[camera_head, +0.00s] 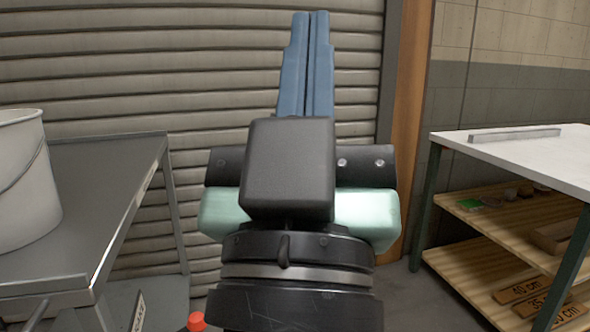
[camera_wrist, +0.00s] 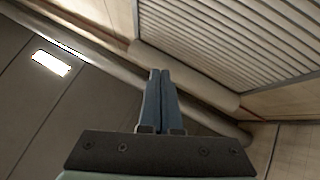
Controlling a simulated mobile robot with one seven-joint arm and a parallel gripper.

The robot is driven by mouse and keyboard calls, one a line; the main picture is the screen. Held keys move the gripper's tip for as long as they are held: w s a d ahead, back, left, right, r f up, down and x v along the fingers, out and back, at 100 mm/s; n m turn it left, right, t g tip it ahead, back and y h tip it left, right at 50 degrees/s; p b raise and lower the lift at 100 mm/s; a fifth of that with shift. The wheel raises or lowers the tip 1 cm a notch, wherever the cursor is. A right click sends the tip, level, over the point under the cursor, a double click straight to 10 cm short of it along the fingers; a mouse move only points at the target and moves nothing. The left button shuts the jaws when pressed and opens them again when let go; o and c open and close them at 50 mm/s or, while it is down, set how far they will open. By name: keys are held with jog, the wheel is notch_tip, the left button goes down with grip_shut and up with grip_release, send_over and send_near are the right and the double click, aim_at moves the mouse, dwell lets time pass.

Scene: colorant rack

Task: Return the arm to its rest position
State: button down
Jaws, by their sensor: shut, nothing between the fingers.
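My gripper (camera_head: 309,62) is in the middle of the head view, its two long blue fingers pointing up and away. The fingers lie side by side with only a thin line between them, shut and empty. The black wrist block and the pale green gripper body show below them. In the wrist view my gripper (camera_wrist: 160,100) also shows its blue fingers together, against the ceiling and the top of the shutter. Nothing touches the fingers.
A grey metal table (camera_head: 100,165) with a white bucket (camera_head: 25,185) stands at left. A white-topped bench (camera_head: 530,160) with wooden shelves (camera_head: 490,225) is at right. A ribbed shutter (camera_head: 190,60) fills the back. Open floor (camera_head: 415,300) shows between my arm and the bench.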

notch_tip(320, 180, up, 41)
jog(key=s+y+p, duration=0.1)
jog(key=y+p, duration=0.1)
jog(key=p, duration=3.6)
jog(key=shift+s+a+t, duration=0.25)
jog(key=shift+a+t, duration=0.15)
jog(key=shift+a, duration=0.05)
jog(key=shift+a, duration=0.1)
